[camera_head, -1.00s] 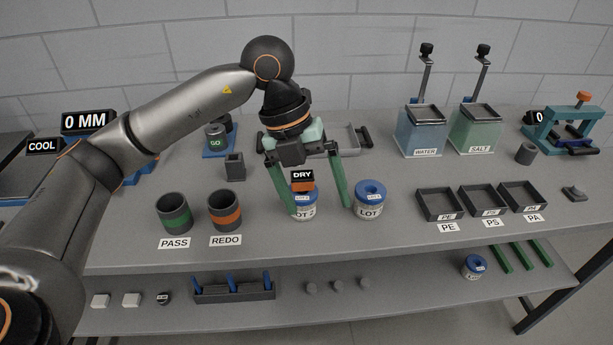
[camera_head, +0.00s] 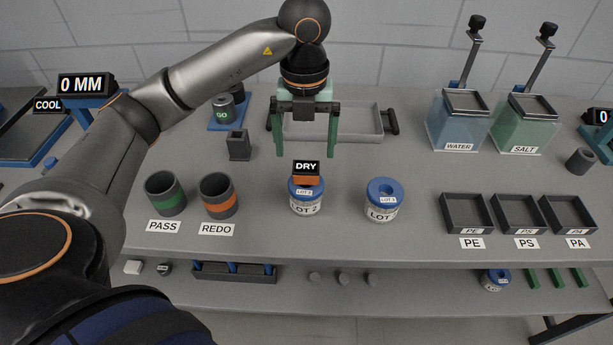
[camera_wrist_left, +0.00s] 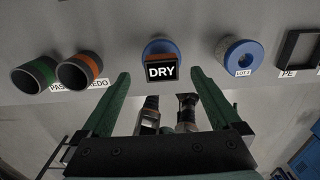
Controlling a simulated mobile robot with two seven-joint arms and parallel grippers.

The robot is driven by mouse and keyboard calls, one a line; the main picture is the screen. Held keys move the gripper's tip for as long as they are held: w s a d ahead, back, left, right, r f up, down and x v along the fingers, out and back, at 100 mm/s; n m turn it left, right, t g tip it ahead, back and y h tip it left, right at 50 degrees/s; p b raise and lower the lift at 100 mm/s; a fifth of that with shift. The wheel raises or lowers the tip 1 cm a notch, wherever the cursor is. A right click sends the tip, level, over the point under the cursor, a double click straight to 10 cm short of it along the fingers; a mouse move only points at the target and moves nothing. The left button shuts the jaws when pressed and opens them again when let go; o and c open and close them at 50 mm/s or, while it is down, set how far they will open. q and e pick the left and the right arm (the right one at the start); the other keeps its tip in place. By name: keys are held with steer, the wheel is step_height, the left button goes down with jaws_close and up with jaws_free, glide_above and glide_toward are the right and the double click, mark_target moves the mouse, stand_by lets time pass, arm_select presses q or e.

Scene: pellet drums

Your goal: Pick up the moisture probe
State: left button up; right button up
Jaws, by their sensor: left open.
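The moisture probe appears to be the small orange-and-black block with a DRY display (camera_head: 306,168). It sits on the blue lid of a white LOT drum (camera_head: 306,207). My left gripper (camera_head: 306,152) is open and empty, with its green fingers pointing down above and behind the probe, apart from it. In the left wrist view the DRY display (camera_wrist_left: 161,72) lies between and beyond the open fingertips (camera_wrist_left: 160,88). The probe's lower part is hidden by its display and the drum. My right gripper is not in view.
A second LOT drum (camera_head: 381,200) stands to the right. PASS cup (camera_head: 166,194) and REDO cup (camera_head: 218,196) stand left. A grey tray (camera_head: 360,124) lies behind the gripper. Small bins (camera_head: 466,213), a water tank (camera_head: 459,125) and a salt tank (camera_head: 524,128) are further right.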

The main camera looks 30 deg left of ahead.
mark_target(306, 169)
arm_select(q)
steer(key=shift+s+d+f+p, duration=0.15)
steer(key=shift+f+p, duration=0.05)
steer(key=shift+f, duration=1.3)
steer(key=shift+s+d+f+p, duration=0.1)
steer(key=shift+f+p, duration=0.1)
steer(key=shift+f, duration=1.25)
